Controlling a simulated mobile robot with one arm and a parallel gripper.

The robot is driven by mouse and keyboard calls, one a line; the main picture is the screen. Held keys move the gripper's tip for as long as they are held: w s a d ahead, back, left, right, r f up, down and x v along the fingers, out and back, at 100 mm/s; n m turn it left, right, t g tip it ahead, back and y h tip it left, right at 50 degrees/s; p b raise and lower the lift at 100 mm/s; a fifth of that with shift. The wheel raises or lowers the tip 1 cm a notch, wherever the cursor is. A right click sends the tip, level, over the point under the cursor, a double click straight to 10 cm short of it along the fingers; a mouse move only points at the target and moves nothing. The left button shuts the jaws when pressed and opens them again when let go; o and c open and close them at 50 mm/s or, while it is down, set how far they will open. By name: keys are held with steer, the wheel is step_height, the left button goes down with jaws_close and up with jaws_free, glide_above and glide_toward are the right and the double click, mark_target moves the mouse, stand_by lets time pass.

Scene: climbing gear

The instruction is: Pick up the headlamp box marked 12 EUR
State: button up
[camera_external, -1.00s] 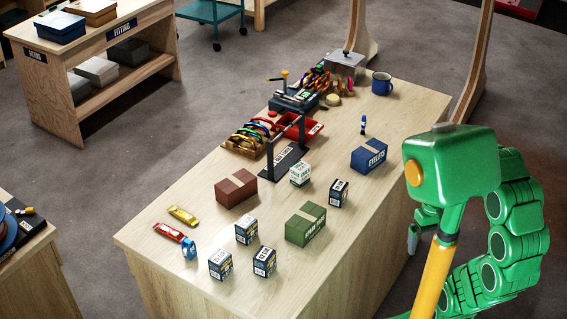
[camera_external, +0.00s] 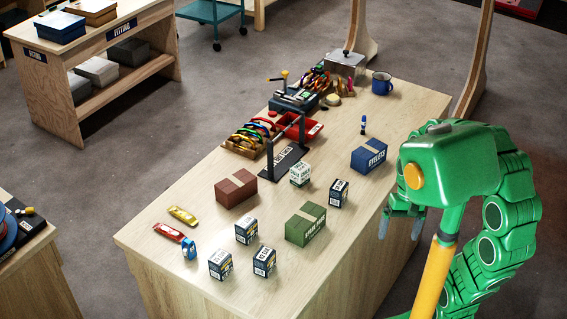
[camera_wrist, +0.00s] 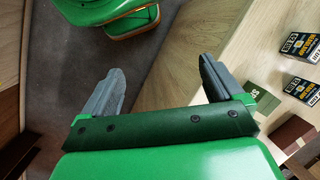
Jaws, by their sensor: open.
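Several small dark boxes with white printing stand on the table: one at the centre front (camera_external: 246,231), one at the front left (camera_external: 220,264), one at the front (camera_external: 264,261) and one further right (camera_external: 339,193). Their prices are too small to read, so I cannot tell which is marked 12 EUR. My gripper (camera_external: 402,224) is open and empty, off the table's right edge and apart from every box. In the wrist view its two grey fingers (camera_wrist: 161,68) are spread, with two dark boxes, an upper (camera_wrist: 298,46) and a lower (camera_wrist: 300,89), at the right.
A green box (camera_external: 306,225), brown box (camera_external: 236,188), blue box (camera_external: 369,155) and white-green box (camera_external: 300,174) stand among the dark boxes. A black stand (camera_external: 284,160) is behind. Yellow (camera_external: 183,215) and red (camera_external: 167,232) items lie at left. The table's (camera_external: 345,265) front right is bare.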

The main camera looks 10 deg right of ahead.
steer(key=w+a+f+m+g+y, duration=0.1)
steer(key=w+a+m+y, duration=0.45)
steer(key=w+a, duration=0.95)
steer(key=w+a+f+m+g+y, duration=0.15)
steer(key=w+a+m+y, duration=0.25)
steer(key=w+a+m, duration=1)
steer(key=n, duration=0.7)
glide_toward(238, 231)
steer(key=shift+s+a+f, duration=0.1)
steer(key=shift+a+f, duration=0.3)
steer(key=shift+f, duration=0.2)
steer(key=shift+s+a+f+n, duration=0.15)
steer(key=shift+s+a+n, duration=0.1)
steer(key=shift+a, duration=0.3)
steer(key=shift+x, duration=3)
steer(key=shift+c, duration=0.4)
steer(key=c, duration=1.3)
